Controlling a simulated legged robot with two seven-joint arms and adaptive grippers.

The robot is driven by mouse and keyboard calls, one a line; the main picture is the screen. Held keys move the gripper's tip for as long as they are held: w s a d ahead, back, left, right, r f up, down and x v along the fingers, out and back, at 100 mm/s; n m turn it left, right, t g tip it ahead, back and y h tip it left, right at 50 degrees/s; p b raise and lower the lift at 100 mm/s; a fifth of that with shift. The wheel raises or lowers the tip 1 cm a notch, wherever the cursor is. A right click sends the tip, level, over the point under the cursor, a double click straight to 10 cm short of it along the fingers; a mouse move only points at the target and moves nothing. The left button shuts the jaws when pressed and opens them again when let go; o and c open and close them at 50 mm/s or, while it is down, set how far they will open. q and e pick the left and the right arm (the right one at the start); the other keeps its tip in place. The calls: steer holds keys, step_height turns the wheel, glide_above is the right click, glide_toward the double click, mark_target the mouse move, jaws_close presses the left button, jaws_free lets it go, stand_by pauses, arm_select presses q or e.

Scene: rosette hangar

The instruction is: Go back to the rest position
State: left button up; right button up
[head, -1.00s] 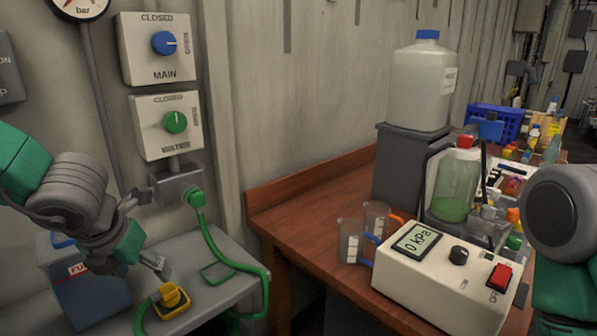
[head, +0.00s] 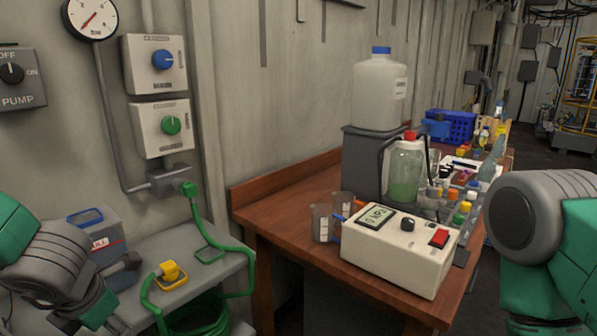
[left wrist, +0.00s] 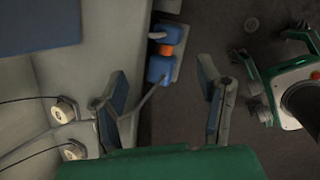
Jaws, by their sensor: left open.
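My left arm comes in low at the left of the head view, and its gripper is mostly cut off or hidden there. In the left wrist view my left gripper (left wrist: 163,100) has its two fingers wide apart with nothing between them. A grey surface edge and dark floor lie beyond the fingers. My right arm stands at the right edge of the head view, and its gripper is out of frame.
A grey shelf (head: 213,285) holds a blue-grey box (head: 98,232), a yellow fitting (head: 170,272) and a green hose (head: 215,243). A wooden bench (head: 285,205) holds a white meter box (head: 395,262), beakers and bottles. Dark floor shows at the far right.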

arm_select(q)
steer(key=s+f+m, duration=0.5)
steer(key=f+m, duration=0.3)
steer(key=m, duration=0.2)
steer(key=s+f+m, duration=0.6)
steer(key=f+m, duration=0.3)
steer(key=s+d+f+m+g, duration=0.1)
steer(key=s+d+f+m, duration=0.1)
steer(key=s+m, duration=0.4)
steer(key=s+d+f+m+g+h, duration=0.1)
steer(key=s+d+f+m+g, duration=0.1)
steer(key=s+f+m, duration=0.2)
steer(key=s+m, duration=0.3)
steer(key=shift+d+f, duration=0.2)
steer(key=shift+f, duration=0.1)
steer(key=shift+s+m+h, duration=0.1)
steer(key=shift+m+h, duration=0.2)
